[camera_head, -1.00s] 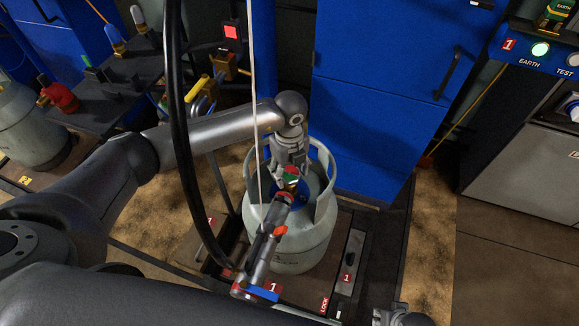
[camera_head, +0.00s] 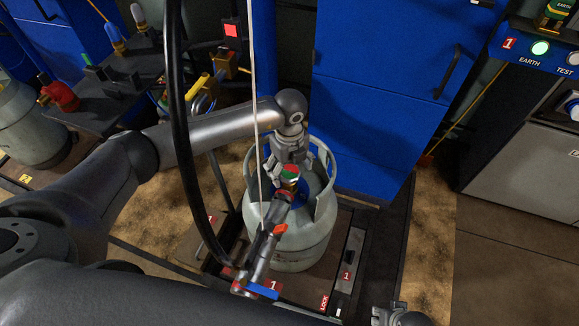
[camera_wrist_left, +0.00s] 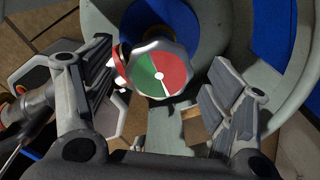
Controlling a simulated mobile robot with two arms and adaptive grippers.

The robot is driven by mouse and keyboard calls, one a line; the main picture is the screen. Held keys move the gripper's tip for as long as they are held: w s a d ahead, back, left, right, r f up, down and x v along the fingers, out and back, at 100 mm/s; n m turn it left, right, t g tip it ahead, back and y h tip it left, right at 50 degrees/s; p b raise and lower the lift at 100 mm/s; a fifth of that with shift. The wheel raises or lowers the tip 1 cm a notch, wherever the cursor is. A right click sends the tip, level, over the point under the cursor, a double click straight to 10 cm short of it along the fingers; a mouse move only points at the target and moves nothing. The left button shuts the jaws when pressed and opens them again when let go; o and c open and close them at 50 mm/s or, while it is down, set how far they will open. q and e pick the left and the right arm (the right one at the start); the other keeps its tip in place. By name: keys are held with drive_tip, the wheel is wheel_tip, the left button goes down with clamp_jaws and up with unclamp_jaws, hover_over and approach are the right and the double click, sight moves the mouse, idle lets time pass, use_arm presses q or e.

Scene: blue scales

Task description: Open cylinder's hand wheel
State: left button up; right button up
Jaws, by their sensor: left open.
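The gas cylinder (camera_head: 300,248) is grey and stands upright on the scale platform. Its hand wheel (camera_head: 290,171), with a red and green top, sits inside the collar. In the left wrist view the hand wheel (camera_wrist_left: 158,70) shows a red and green face with a white line, between the two fingers. My left gripper (camera_head: 291,160) is open at the wheel, with a finger on each side and gaps to both in the wrist view (camera_wrist_left: 160,95). A filling head with a hose (camera_head: 264,245) is at the valve. My right gripper (camera_head: 388,316) shows only partly at the bottom edge.
The cylinder collar (camera_head: 322,165) surrounds the wheel closely. A black hose (camera_head: 176,110) and a thin cable hang in front. A blue cabinet (camera_head: 370,90) stands behind. Another grey cylinder (camera_head: 30,130) stands at the left.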

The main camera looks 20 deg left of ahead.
sight(289, 171)
use_arm(q)
drive_tip(key=shift+r, duration=0.1)
wheel_tip(289, 171, up, 12)
idle(0.4)
idle(0.4)
